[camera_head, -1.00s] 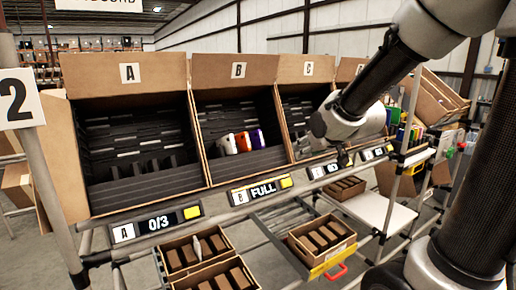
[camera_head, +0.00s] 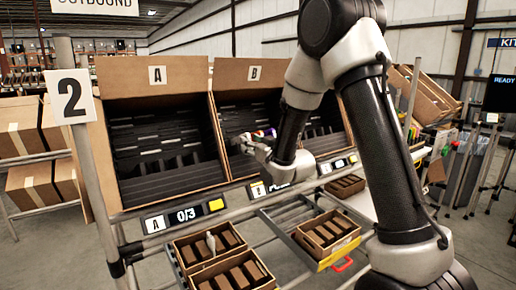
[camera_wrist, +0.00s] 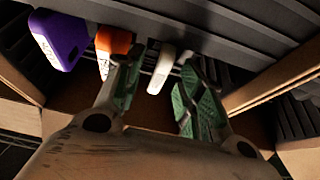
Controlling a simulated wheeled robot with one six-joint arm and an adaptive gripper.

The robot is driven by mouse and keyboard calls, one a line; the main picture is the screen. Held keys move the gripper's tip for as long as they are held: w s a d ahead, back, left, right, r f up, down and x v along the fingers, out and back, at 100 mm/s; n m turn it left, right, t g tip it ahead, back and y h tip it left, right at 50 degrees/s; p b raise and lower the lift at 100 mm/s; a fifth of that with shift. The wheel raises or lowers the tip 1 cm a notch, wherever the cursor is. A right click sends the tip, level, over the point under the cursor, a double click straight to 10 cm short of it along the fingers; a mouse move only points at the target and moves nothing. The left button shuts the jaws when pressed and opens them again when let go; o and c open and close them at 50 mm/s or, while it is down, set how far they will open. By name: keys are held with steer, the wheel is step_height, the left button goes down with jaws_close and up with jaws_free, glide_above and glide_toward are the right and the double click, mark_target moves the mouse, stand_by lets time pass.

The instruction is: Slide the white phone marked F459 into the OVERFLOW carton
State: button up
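My gripper (camera_wrist: 163,78) is open, its green pads spread, and reaches into carton B (camera_head: 254,73). The white phone (camera_wrist: 160,70) stands in carton B, in the gap between my fingertips in the wrist view, with no grip on it. Its F459 mark is not readable. An orange phone (camera_wrist: 112,42) stands just left of it, partly behind my left finger. A purple phone (camera_wrist: 62,40) is further left. In the head view my gripper (camera_head: 250,143) and forearm hide most of the phones. No OVERFLOW label is readable.
Carton A (camera_head: 157,76) is empty of phones, its display (camera_head: 184,215) reading 0/3. Small divided boxes (camera_head: 208,247) and (camera_head: 328,236) sit on the lower rack. Carton walls (camera_wrist: 275,95) rise close beside my gripper. Shelving stands at right.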

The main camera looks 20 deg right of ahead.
steer(key=shift+w+a, duration=0.15)
steer(key=shift+w, duration=0.55)
jaws_close()
steer(key=c, duration=0.6)
jaws_free()
jaws_close()
steer(key=shift+s+r, duration=0.1)
